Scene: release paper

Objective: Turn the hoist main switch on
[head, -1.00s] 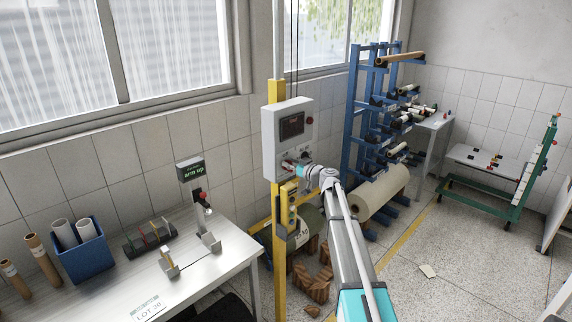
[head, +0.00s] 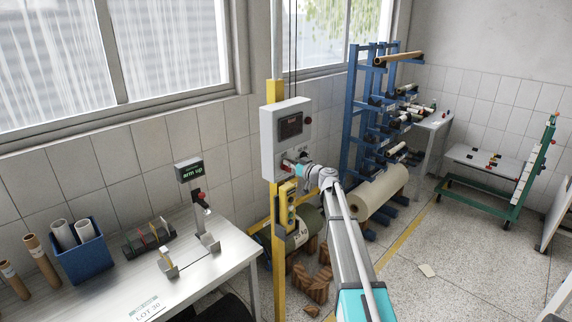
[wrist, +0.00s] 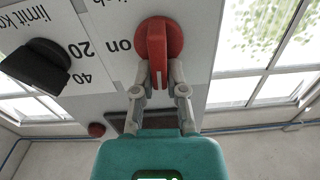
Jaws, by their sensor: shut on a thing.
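The grey hoist control box (head: 268,142) hangs on a yellow post and has a dark display on its front. In the wrist view its main switch is a round red knob (wrist: 157,42) with a raised grip bar. The printed word "on" stands just left of the knob in that view. My gripper (wrist: 158,78) has its two fingers closed on the sides of the red grip bar, which lies upright in the wrist picture. In the head view my gripper (head: 297,167) reaches the lower front of the box and hides most of the switch.
A black limit knob (wrist: 36,66) sits beside the switch, with a small red button (wrist: 97,130) nearby. A yellow pendant (head: 287,205) hangs below the box. A workbench (head: 225,257) stands left; a blue roll rack (head: 353,110) stands behind right.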

